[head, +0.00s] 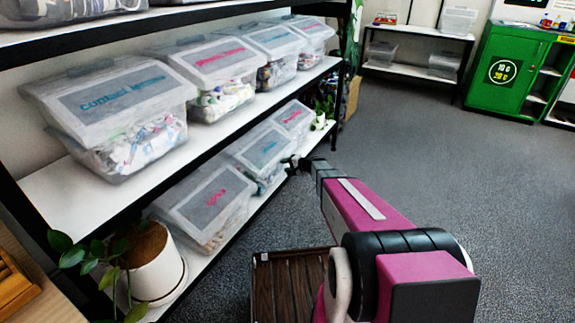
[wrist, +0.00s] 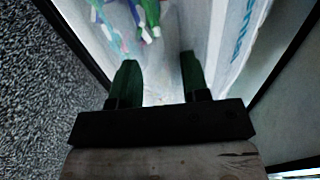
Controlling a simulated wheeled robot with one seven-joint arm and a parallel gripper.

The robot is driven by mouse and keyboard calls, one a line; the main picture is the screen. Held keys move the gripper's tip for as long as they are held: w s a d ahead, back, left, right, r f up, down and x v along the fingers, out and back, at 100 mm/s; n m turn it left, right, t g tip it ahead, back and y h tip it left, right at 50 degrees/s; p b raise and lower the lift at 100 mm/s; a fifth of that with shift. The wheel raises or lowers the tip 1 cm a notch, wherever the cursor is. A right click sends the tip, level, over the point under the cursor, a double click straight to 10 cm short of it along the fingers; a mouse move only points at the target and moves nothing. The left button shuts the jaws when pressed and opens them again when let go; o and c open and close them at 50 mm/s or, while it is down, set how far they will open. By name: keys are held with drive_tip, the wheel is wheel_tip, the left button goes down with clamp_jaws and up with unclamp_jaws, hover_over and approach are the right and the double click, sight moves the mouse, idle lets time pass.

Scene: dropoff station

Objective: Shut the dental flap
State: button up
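My gripper (head: 294,163) is at the end of the outstretched arm, beside the lower shelf's bins. In the wrist view my gripper (wrist: 158,65) has two green fingers standing apart with nothing clearly held between them. In front of them is a translucent bin (wrist: 175,75) with green, white and blue items inside and blue lettering at its right. It appears to be the lower-shelf bin with a blue label (head: 262,148), whose word I cannot read, so I cannot confirm it is the dental one. I cannot tell how far its flap is open, or whether the fingers touch it.
A lower bin with a pink label (head: 205,205) stands nearer, another (head: 292,118) farther. The upper shelf holds several bins, including contact lenses (head: 120,110). A potted plant (head: 155,262) stands at the lower left. Grey floor (head: 440,190) is clear to the right, before a green cabinet (head: 505,70).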

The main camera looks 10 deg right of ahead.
idle(0.4)
drive_tip(key=v, duration=1)
drive_tip(key=shift+s+d+r, duration=0.2)
drive_tip(key=shift+d+r, duration=0.05)
drive_tip(key=s+a+r+n+g+h, duration=0.1)
drive_tip(key=s+a+n+g+h, duration=0.15)
drive_tip(key=s, duration=0.45)
drive_tip(key=s+a+r+n+g+h, duration=0.1)
drive_tip(key=s+a+r+n+g, duration=0.15)
drive_tip(key=s, duration=0.45)
drive_tip(key=s+d+r+n+g+h, duration=0.1)
drive_tip(key=s+r+h, duration=0.1)
drive_tip(key=s, duration=0.6)
drive_tip(key=s+d+r+n+g+h, duration=0.1)
drive_tip(key=s+d+r+g+h, duration=0.1)
drive_tip(key=s+h, duration=0.3)
drive_tip(key=s, duration=0.2)
drive_tip(key=shift+s+d, duration=0.15)
drive_tip(key=shift+s, duration=0.25)
drive_tip(key=shift+r+h, duration=0.1)
drive_tip(key=shift+h, duration=0.15)
idle(2.1)
